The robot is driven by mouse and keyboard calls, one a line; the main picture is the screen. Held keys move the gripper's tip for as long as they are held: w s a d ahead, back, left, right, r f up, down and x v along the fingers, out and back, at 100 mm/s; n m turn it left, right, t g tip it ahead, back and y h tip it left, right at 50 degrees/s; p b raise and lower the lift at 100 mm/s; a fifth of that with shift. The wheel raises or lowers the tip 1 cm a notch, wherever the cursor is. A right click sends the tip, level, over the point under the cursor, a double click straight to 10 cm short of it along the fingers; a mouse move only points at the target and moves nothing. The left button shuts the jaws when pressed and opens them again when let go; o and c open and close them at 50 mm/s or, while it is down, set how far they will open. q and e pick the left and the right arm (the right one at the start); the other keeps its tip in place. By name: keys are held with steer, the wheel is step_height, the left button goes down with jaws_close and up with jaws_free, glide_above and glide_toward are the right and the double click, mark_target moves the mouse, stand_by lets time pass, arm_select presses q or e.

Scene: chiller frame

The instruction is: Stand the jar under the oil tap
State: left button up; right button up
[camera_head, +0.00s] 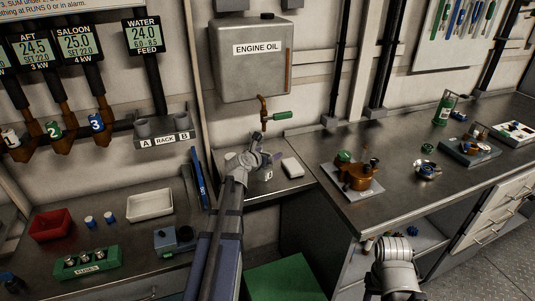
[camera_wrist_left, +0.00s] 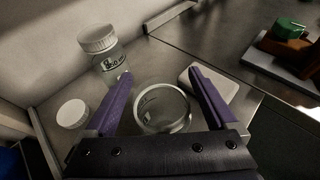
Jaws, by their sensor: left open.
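An open glass jar (camera_wrist_left: 163,108) stands between the spread purple fingers of my left gripper (camera_wrist_left: 161,74) in the left wrist view, with a gap on both sides. In the head view my left gripper (camera_head: 269,160) is low over the counter below the oil tap (camera_head: 264,110), which has a green handle and hangs from the engine oil tank (camera_head: 252,60). The gripper and wrist largely hide the jar there.
A loose white lid (camera_wrist_left: 73,114) lies left of the gripper. A white block (camera_head: 292,167) lies to its right, close to the right finger. A brown device with a green knob (camera_head: 355,175) stands on the right counter. A wall rises behind the jars.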

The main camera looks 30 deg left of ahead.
arm_select(q)
steer(key=shift+r, duration=0.15)
steer(key=a+p+v, duration=0.1)
steer(key=p+v, duration=0.4)
steer(key=v, duration=0.7)
steer(key=shift+d, duration=0.45)
steer(key=s+d+f+m+g+h, duration=0.2)
steer(key=d+f+m+g, duration=0.1)
steer(key=d+m, duration=0.5)
steer(key=s+d+f+m+g+h, duration=0.15)
steer(key=d+f+m, duration=0.25)
steer(key=d+m, duration=0.45)
steer(key=s+d+f+m+g+h, duration=0.1)
steer(key=d+f+m+g, duration=0.2)
steer(key=d+m, duration=0.5)
steer(key=s+d+f+m+g+y, duration=0.3)
steer(key=s+d+m+g, duration=0.3)
steer(key=s+d+m, duration=0.5)
steer(key=s+m+y, duration=0.1)
steer(key=s+m, duration=0.1)
steer(key=m, duration=0.3)
steer(key=shift+s+f+y, duration=0.25)
steer(key=shift+s+y, duration=0.05)
steer(key=shift+y, duration=0.05)
